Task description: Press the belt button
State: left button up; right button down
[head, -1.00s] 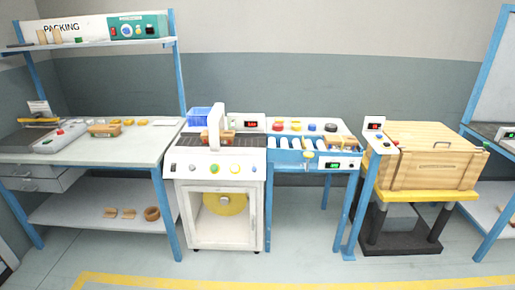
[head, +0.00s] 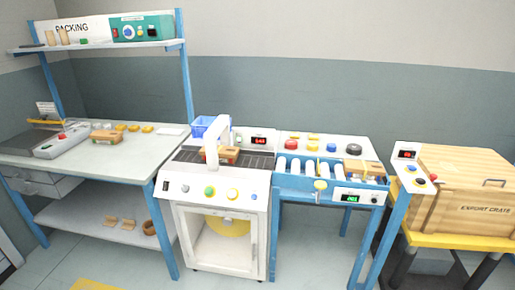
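A white machine (head: 215,210) stands in the middle with a dark belt (head: 258,163) on top. Its front panel carries a row of controls: a dark one at the left, a pale one, a green button (head: 210,191), a yellow button (head: 232,194) and a small blue one (head: 254,195). Their labels are too small to read, so I cannot tell which one is the belt button. A brown package (head: 228,155) sits on the belt by the white arch (head: 211,142). Neither of my grippers is in view.
A blue roller table (head: 320,183) adjoins the machine on the right, with red, yellow, blue and dark round items behind it. A wooden crate (head: 465,190) stands further right. A packing bench (head: 115,155) is on the left. The floor in front is open.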

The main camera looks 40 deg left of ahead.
aim_at(232, 194)
jog(key=u, duration=0.1)
jog(key=i, duration=1.25)
jog(key=u, duration=1.15)
jog(key=i, duration=0.85)
jog(key=u, duration=1.1)
jog(key=i, duration=0.15)
jog(key=u, duration=0.1)
